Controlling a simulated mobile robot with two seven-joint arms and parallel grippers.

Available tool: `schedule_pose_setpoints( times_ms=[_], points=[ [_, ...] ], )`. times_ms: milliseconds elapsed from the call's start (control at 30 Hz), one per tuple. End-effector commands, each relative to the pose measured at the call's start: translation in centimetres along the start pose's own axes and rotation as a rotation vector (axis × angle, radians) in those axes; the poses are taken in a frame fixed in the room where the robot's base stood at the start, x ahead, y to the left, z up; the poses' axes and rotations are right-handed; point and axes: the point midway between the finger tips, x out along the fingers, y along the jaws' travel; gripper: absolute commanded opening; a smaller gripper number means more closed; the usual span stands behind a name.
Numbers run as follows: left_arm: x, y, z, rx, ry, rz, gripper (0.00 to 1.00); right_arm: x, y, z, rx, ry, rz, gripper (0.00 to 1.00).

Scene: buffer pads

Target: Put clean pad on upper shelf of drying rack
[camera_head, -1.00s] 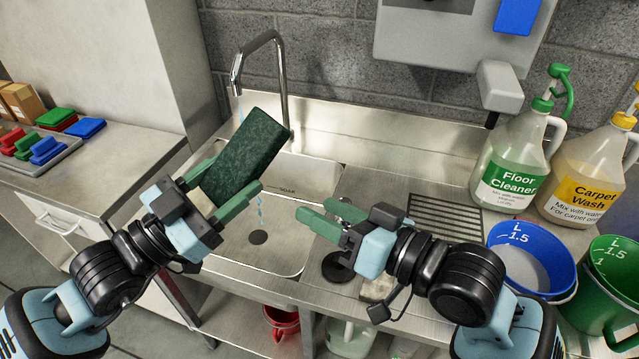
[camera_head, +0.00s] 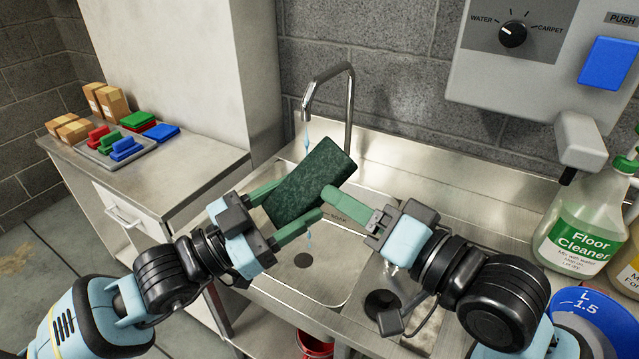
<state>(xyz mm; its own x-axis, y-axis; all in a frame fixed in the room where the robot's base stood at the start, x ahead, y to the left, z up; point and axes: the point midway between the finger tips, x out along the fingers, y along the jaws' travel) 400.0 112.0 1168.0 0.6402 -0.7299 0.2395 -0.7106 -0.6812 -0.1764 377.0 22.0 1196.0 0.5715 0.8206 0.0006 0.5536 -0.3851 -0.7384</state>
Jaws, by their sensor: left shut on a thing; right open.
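A dark green pad (camera_head: 310,182) is held tilted above the sink (camera_head: 330,268), in front of the faucet. My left gripper (camera_head: 292,208) is shut on the pad, with its green fingers along the pad's sides. My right gripper (camera_head: 335,200) is open and empty, just right of the pad. Its fingers overlap the pad's right edge in this view; I cannot tell whether they touch it. No drying rack can be made out in this view.
A faucet (camera_head: 349,100) with a thin stream of water stands behind the pad. A counter at left bears a tray (camera_head: 110,160) of coloured blocks and cardboard boxes (camera_head: 112,102). Floor cleaner (camera_head: 582,225) and a blue bucket (camera_head: 588,308) stand at right.

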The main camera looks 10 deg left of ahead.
Motion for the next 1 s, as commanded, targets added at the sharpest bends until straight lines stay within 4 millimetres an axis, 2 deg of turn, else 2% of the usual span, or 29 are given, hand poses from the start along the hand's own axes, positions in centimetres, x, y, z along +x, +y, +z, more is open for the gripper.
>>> schedule_pose_setpoints(
  times_ms=[200, 433, 600, 900, 1000],
  points=[
    [0.0, 0.0, -0.1, 0.0, 0.001, 0.0, 0.27, 3.8, -0.1, 0.0, 0.001, -0.001, -0.001, 0.51],
    [0.0, 0.0, -0.1, 0.0, 0.001, 0.0, 0.27, 6.7, -0.1, 0.0, 0.0, -0.001, 0.0, 0.51],
    [0.0, 0.0, -0.1, 0.001, 0.001, 0.0, 0.27, 7.6, -0.1, 0.0, -0.003, 0.0, 0.0, 0.51],
    [0.0, 0.0, -0.1, 0.0, 0.001, 0.0, 0.27, 7.8, 0.0, 0.0, -0.002, 0.0, 0.0, 0.51],
    [0.0, 0.0, -0.1, 0.0, 0.001, 0.0, 0.27, 7.8, 0.0, 0.0, -0.002, 0.0, 0.0, 0.39]
  ],
)
